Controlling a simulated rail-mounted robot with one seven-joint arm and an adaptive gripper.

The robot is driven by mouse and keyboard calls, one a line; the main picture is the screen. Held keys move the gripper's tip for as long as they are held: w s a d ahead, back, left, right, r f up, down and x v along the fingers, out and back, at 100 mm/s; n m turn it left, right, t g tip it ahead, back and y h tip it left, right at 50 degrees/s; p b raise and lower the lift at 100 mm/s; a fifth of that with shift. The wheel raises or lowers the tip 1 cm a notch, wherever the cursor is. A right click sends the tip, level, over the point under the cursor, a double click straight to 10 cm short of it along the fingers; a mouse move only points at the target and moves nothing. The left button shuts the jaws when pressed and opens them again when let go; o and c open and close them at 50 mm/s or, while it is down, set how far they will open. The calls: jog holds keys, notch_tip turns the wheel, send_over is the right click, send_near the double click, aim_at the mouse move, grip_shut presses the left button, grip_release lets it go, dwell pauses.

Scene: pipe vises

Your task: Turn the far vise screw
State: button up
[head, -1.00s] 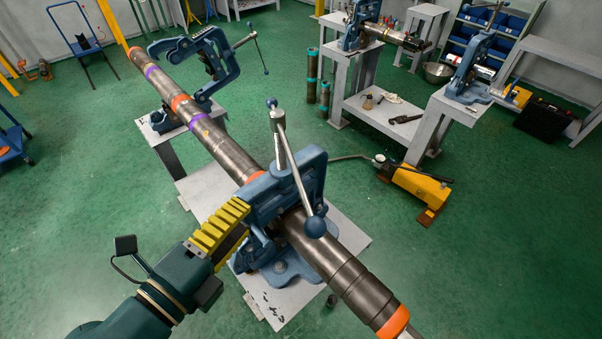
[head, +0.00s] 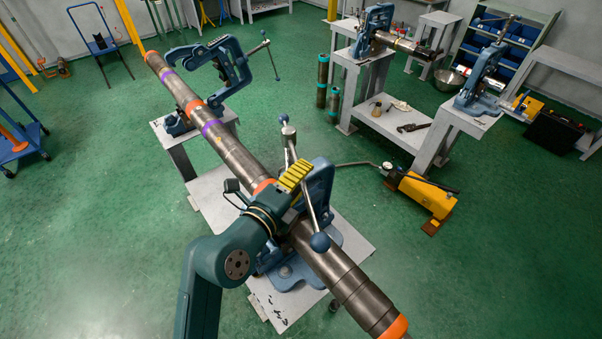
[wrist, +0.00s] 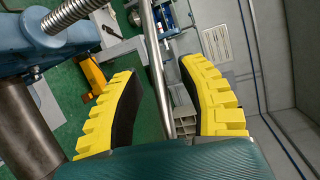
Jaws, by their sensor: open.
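The long pipe (head: 235,155) lies across two blue vises. The farther vise (head: 185,54) has its yoke swung aside, with its screw handle (head: 273,62) hanging at the right. The nearer vise (head: 318,188) stands upright around the pipe; its steel handle bar (head: 313,215) slants down to a dark ball. My gripper (head: 296,175), with yellow ribbed fingers, is at this nearer vise, beside the bar. In the wrist view my gripper (wrist: 167,80) is open and the handle bar (wrist: 154,65) runs between the fingers, apparently nearer the left one. The threaded screw (wrist: 66,22) shows at upper left.
A yellow hand pump (head: 427,190) with a hose stands on the floor at right. Grey benches (head: 385,112) with two more vises stand at back right. Short pipes (head: 323,82) stand upright behind.

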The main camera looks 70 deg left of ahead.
jog(key=shift+c, duration=0.3)
grip_shut()
jog(key=shift+s+f+b, duration=0.15)
jog(key=shift+f+b, duration=0.05)
jog(key=shift+b, duration=0.2)
